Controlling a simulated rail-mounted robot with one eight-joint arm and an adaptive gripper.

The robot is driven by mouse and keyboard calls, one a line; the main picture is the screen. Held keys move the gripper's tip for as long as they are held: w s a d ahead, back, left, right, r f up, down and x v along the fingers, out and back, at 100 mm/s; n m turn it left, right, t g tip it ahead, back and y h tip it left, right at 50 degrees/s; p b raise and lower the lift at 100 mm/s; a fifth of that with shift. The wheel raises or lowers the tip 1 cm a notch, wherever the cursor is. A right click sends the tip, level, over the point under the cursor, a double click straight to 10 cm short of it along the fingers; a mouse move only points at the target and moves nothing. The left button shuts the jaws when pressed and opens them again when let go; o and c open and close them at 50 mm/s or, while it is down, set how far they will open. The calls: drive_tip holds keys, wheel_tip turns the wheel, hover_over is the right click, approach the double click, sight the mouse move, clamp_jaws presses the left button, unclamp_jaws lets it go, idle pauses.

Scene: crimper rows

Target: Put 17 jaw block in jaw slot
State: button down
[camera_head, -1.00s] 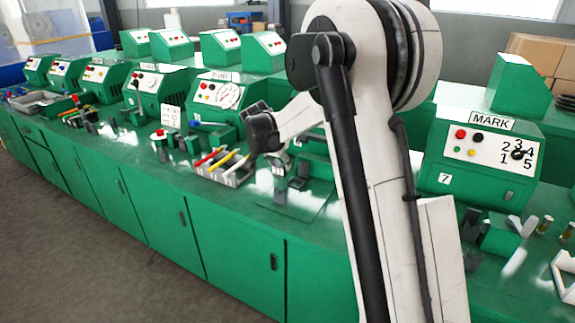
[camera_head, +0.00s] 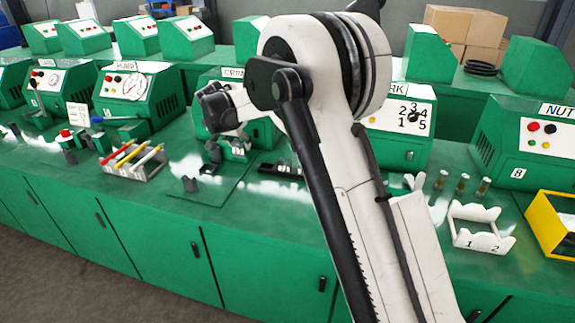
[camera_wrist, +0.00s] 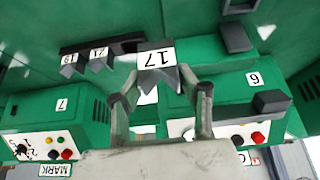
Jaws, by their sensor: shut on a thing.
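In the wrist view, my gripper (camera_wrist: 163,100) is shut on the 17 jaw block (camera_wrist: 158,72), a dark grey block with a white label. It hangs between the fingertips with its label facing the camera. It appears nearer the camera than the blocks labelled 19 (camera_wrist: 70,68) and 21 (camera_wrist: 100,62), which sit along a dark rack beside it. In the head view, the rack (camera_head: 282,169) lies on the bench left of my arm, but my fingers and the held block cannot be made out there. I cannot tell which part is the jaw slot.
Machine 6 (camera_wrist: 230,105) and machine 7 (camera_wrist: 55,125) stand close by in the wrist view. A pen tray (camera_head: 130,162), a white holder (camera_head: 480,235) and a yellow bin (camera_head: 545,215) stand on the green bench. Bare bench lies in front of the rack.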

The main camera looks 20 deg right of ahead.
drive_tip(key=w+d+f, duration=0.1)
drive_tip(key=d+f, duration=0.1)
drive_tip(key=d, duration=0.1)
drive_tip(key=w+d+f, duration=0.1)
drive_tip(key=d+f, duration=0.1)
drive_tip(key=d, duration=0.1)
drive_tip(key=w+d+f, duration=0.2)
drive_tip(key=d, duration=0.1)
drive_tip(key=shift+d+f, duration=0.15)
drive_tip(key=shift+d, duration=0.2)
drive_tip(key=shift+f, duration=2.05)
drive_tip(key=shift+f+b, duration=0.1)
drive_tip(key=shift+b, duration=0.2)
drive_tip(key=c, duration=1.2)
unclamp_jaws()
drive_tip(key=shift+o, duration=0.2)
